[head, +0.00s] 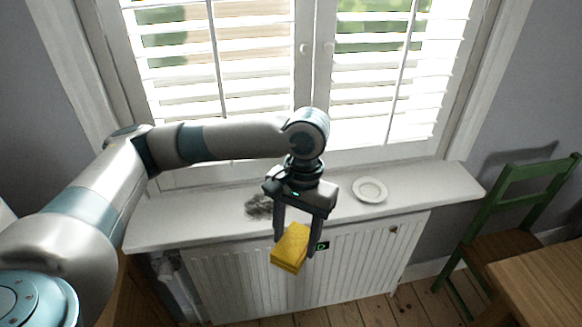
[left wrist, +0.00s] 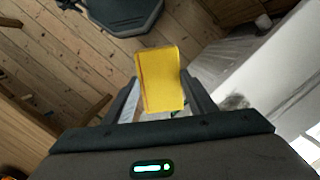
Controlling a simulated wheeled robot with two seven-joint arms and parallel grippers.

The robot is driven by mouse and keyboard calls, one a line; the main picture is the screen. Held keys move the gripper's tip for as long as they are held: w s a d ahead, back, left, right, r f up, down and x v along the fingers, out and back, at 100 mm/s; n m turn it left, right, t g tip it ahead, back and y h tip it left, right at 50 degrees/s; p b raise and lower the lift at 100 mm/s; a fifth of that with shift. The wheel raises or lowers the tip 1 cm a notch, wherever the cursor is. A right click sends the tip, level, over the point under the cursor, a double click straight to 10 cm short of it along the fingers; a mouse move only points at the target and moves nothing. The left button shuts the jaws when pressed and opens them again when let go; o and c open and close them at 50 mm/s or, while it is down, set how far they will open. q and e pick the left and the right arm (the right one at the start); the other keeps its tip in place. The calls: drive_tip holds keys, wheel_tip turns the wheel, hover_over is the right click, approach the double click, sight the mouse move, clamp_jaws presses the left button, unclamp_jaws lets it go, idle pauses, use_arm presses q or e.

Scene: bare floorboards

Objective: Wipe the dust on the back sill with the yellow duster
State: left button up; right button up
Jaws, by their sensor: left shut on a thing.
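My left gripper (head: 294,240) is shut on the yellow duster (head: 289,249), a block-like yellow piece held between its two fingers. It hangs in front of the sill's front edge, with the radiator behind it in the head view. The duster (left wrist: 160,79) also shows between the fingers of my left gripper (left wrist: 160,95) in the left wrist view. The white back sill (head: 200,219) runs under the shuttered window. A grey patch of dust (head: 259,206) lies on it, left of the gripper; part may be hidden behind the gripper. My right gripper is not in view.
A white saucer-like dish (head: 370,189) sits on the sill, right of the gripper. A white radiator (head: 365,262) is below the sill. A green chair (head: 508,205) and a wooden table (head: 545,285) stand at the right. White shutters (head: 385,75) rise behind the sill.

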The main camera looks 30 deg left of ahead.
use_arm(q)
drive_tip(key=shift+w+d+r+m+p, duration=0.1)
drive_tip(key=shift+w+r+m+p, duration=0.15)
drive_tip(key=shift+w+m+p, duration=0.25)
drive_tip(key=w+a+m+t+y+p, duration=0.1)
drive_tip(key=w+a+m+y+p, duration=0.1)
drive_tip(key=w+m+p, duration=0.65)
drive_tip(key=w+a+f+m+t+h+p, duration=0.1)
drive_tip(key=w+a+m+p, duration=0.5)
drive_tip(key=m, duration=1.3)
drive_tip(key=w+a+f+t, duration=0.1)
drive_tip(key=w+a, duration=0.3)
drive_tip(key=w, duration=0.1)
drive_tip(key=shift+w, duration=0.15)
drive_tip(key=shift+a+f, duration=0.1)
